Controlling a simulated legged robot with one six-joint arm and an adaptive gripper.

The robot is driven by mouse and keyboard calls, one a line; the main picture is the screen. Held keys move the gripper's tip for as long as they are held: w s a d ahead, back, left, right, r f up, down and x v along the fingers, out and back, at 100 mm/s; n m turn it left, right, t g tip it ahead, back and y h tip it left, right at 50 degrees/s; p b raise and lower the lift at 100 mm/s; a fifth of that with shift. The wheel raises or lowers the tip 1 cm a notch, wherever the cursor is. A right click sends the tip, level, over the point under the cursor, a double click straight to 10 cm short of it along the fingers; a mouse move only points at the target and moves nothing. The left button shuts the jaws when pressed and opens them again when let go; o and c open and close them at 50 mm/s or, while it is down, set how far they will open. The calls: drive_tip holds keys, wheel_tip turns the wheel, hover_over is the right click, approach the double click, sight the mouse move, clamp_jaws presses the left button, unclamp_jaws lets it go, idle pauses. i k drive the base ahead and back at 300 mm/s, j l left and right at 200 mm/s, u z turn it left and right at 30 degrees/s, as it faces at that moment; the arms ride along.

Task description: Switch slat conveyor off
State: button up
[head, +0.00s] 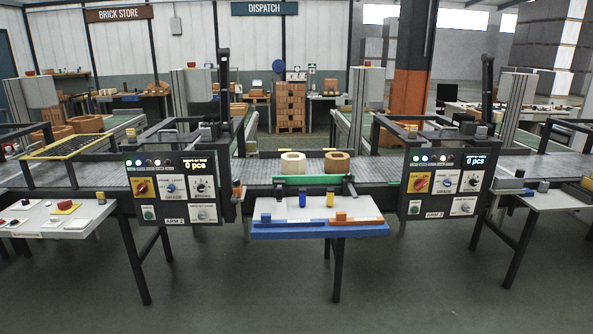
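The grey slat conveyor (260,168) runs across the picture behind a small worktable. Two black control panels stand at it, one on the left (172,215) and one on the right (436,208). Each has a red rotary switch on a yellow plate, seen on the left panel (141,187) and on the right panel (419,182). Each also has a knob on a white plate (201,186), a green button (149,212) and small indicator lights. Most small labels are too small to read. A lit display on each panel reads "0 pcs". My gripper is not in view.
A white-topped worktable with a blue edge (345,231) stands between the panels. A cream ring-shaped block (292,163) and a tan one (337,162) sit behind it. White side tables stand left (40,218) and right (540,201). The floor in front is clear.

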sight(65, 205)
drive_tip(key=u, duration=1.5)
drive_tip(key=i+u, duration=0.1)
drive_tip(key=i, duration=2.6)
drive_tip(key=i+u, duration=0.15)
drive_tip(key=i, duration=1.2)
